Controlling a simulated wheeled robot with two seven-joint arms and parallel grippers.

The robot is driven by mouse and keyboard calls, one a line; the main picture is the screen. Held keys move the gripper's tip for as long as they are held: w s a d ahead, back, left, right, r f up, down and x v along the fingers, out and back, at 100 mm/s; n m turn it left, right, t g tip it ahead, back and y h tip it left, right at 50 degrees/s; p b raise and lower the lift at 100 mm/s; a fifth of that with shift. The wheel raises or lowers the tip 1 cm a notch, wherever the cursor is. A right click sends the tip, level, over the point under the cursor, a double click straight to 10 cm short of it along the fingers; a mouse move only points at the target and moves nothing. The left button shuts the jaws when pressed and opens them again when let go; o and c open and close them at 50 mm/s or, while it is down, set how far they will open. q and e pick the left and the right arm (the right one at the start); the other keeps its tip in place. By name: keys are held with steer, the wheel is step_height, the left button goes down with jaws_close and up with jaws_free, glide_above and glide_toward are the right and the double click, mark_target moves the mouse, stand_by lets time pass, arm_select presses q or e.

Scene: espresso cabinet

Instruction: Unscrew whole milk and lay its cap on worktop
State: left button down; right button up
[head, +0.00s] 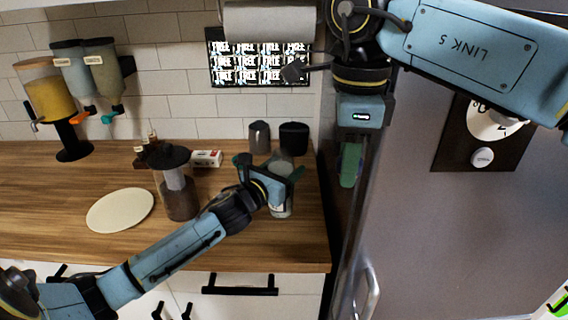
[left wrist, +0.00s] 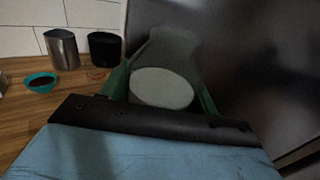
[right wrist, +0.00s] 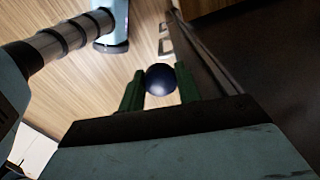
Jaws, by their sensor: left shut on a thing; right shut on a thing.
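The whole milk bottle (head: 281,209) is a clear bottle with pale contents near the right end of the wooden worktop (head: 40,185). My left gripper (head: 284,182) is shut around it. In the left wrist view the bottle (left wrist: 166,50) shows as a grey translucent body with a white oval between the green fingers. My right gripper (head: 350,166) points down, to the right of the bottle and higher in the picture. In the right wrist view its green fingers are shut on a round dark blue cap (right wrist: 160,79). The cap is not distinguishable in the head view.
A lidded brown canister (head: 177,190) and a cream round plate (head: 120,210) stand left of my left gripper. A metal cup (head: 259,137) and a black cup (head: 294,138) are behind the bottle. A dark upright panel edge borders the worktop at right. Worktop is clear around the plate.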

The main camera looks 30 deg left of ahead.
arm_select(q)
steer(key=shift+f+b, duration=0.4)
steer(key=shift+f, duration=1.6)
steer(key=shift+c, duration=2)
jaws_free()
steer(key=shift+r, duration=0.1)
